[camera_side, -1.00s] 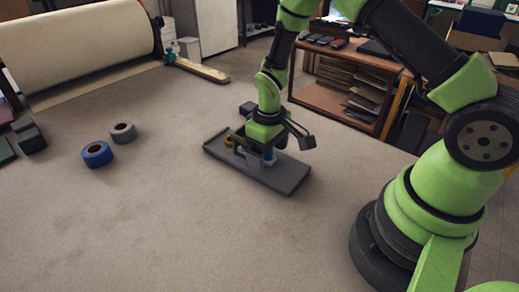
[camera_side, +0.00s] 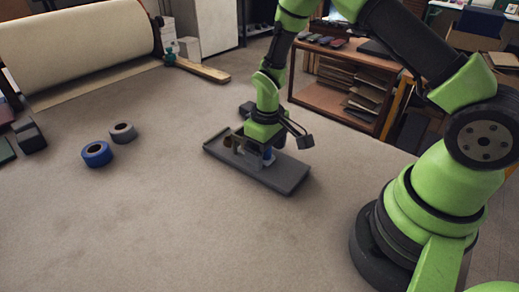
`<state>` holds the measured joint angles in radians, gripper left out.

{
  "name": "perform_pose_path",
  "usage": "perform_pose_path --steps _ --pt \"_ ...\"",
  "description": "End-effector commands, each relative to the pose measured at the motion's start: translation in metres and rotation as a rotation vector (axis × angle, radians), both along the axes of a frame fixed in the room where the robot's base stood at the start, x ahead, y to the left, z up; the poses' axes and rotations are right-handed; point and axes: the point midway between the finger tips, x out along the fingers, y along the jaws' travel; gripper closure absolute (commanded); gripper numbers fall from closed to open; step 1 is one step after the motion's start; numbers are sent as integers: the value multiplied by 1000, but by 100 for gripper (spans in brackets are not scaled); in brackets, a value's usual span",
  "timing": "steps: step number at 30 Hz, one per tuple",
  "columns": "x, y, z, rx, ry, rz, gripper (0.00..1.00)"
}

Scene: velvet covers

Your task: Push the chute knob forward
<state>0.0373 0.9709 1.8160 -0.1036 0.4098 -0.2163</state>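A flat dark grey tray-like base (camera_side: 282,182) lies on the carpet-like surface near the middle of the view. A small grey block-like part (camera_side: 246,160) and a small dark brownish round part (camera_side: 228,143) stand on its left half; I cannot tell which is the chute knob. A small blue piece (camera_side: 268,155) shows just right of my gripper. My gripper (camera_side: 252,150) points down over the middle of the base, low among these parts. Its fingers are small and partly hidden, so I cannot tell whether they are open or touching anything.
A blue tape roll (camera_side: 97,154) and a grey tape roll (camera_side: 123,133) lie to the left. A large cream roll (camera_side: 75,45) and a wooden shelf (camera_side: 335,100) stand at the back. The front surface is clear.

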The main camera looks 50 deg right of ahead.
Motion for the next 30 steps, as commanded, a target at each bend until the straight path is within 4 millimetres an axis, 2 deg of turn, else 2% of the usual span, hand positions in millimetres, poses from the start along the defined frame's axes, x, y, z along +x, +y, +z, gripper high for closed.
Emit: perform_pose_path --steps 11,30 --pt "0 0 3 0 -1 0 2" --pt "0 0 66 -1 -2 1 2"
